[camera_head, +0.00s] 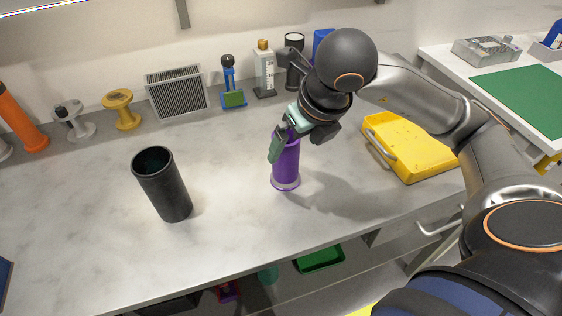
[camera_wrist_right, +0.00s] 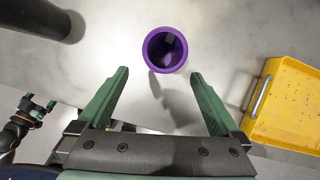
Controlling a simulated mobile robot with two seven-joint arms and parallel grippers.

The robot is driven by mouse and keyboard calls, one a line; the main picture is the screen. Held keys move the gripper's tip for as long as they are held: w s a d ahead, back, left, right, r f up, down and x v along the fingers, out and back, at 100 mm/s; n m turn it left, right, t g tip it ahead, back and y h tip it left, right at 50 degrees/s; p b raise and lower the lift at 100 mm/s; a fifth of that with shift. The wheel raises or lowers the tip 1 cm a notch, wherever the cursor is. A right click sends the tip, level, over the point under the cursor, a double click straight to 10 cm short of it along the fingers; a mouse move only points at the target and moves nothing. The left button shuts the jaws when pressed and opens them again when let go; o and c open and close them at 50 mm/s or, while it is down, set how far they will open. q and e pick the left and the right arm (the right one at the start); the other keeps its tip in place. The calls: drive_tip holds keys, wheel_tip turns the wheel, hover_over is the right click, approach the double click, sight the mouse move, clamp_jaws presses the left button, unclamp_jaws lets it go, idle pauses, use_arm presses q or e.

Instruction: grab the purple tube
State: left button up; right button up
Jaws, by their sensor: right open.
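The purple tube (camera_head: 286,166) stands upright on the grey worktop in the middle of the head view. A pale ring shows around its foot. In the right wrist view the tube (camera_wrist_right: 165,49) is seen from above with its open mouth, ahead of the fingertips and between their lines. My right gripper (camera_head: 279,143) is open at the upper part of the tube in the head view, and one finger covers part of the tube's left side. In the right wrist view the open green fingers (camera_wrist_right: 159,72) have nothing between them. My left gripper is not seen in the head view.
A black cylinder (camera_head: 163,186) stands left of the tube. A yellow tray (camera_head: 424,168) lies to the right. Along the wall stand a yellow spool (camera_head: 123,110), a vented box (camera_head: 177,92), a blue device (camera_head: 230,84) and a bottle (camera_head: 264,72). Bare worktop lies in front.

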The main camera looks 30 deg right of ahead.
sight(292, 151)
drive_tip(key=x, duration=0.3)
drive_tip(key=shift+w+f, duration=0.1)
drive_tip(key=shift+f, duration=0.25)
drive_tip(key=shift+w+d+x, duration=0.1)
drive_tip(key=shift+x, duration=1.25)
drive_tip(key=shift+w+d+x, duration=0.1)
drive_tip(key=shift+x, duration=1.25)
drive_tip(key=shift+c, duration=0.2)
drive_tip(key=shift+r, duration=0.1)
drive_tip(key=c, duration=1.5)
drive_tip(key=shift+r, duration=0.1)
drive_tip(key=shift+c, duration=0.2)
